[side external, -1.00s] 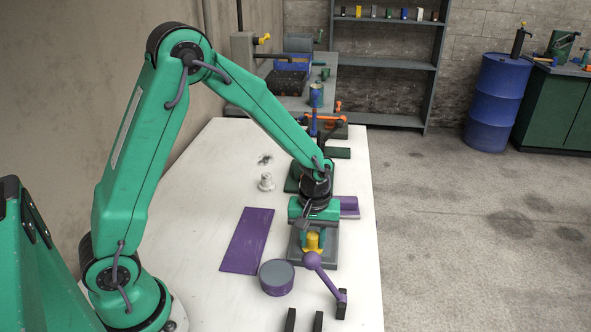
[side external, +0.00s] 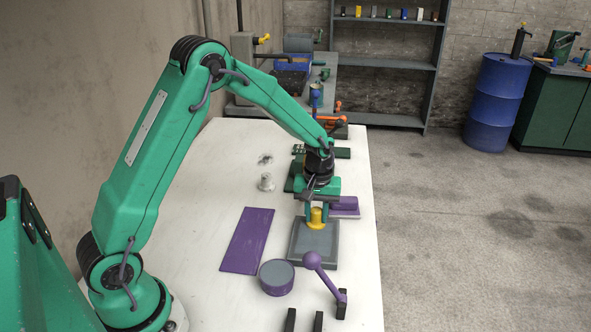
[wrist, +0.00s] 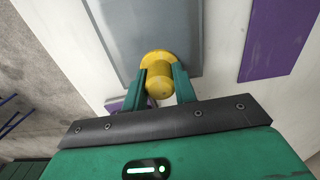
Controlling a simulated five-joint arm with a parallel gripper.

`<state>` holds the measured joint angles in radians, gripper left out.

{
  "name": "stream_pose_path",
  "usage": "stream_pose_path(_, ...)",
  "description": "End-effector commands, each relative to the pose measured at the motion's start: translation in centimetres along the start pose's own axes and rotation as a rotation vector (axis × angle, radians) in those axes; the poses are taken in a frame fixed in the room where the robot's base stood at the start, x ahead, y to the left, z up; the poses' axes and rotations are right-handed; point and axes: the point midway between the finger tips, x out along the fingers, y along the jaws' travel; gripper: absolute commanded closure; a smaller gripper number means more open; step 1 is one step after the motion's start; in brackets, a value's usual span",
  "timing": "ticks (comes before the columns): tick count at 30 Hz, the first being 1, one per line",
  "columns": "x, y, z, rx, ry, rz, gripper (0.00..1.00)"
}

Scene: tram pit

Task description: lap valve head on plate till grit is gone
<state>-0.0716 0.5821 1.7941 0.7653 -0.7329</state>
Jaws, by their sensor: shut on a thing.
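The yellow valve head (side external: 316,218) has a wide flange and a narrower knob. My gripper (side external: 316,209) is shut on the knob from above. The grey plate (side external: 314,250) lies flat on the white bench, and the flange is over its far edge. In the wrist view the valve head (wrist: 158,82) sits between the green fingers of my gripper (wrist: 161,72), its flange overlapping the end of the grey plate (wrist: 150,25). I cannot tell whether the flange presses on the plate. No grit can be made out.
A purple mat (side external: 247,240) and a round grey-topped purple tin (side external: 277,278) lie left of the plate. A purple block (side external: 346,208) is beyond on the right.

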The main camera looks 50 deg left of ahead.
Motion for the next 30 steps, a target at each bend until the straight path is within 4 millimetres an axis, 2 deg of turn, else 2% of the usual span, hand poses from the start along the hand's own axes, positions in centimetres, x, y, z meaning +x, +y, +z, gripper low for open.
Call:
stream_pose_path(2, 0.0, 0.0, -0.3, 0.001, -0.001, 0.000, 0.91)
stream_pose_path(30, 0.0, -0.2, 8.5, 0.003, -0.001, -0.001, 0.91)
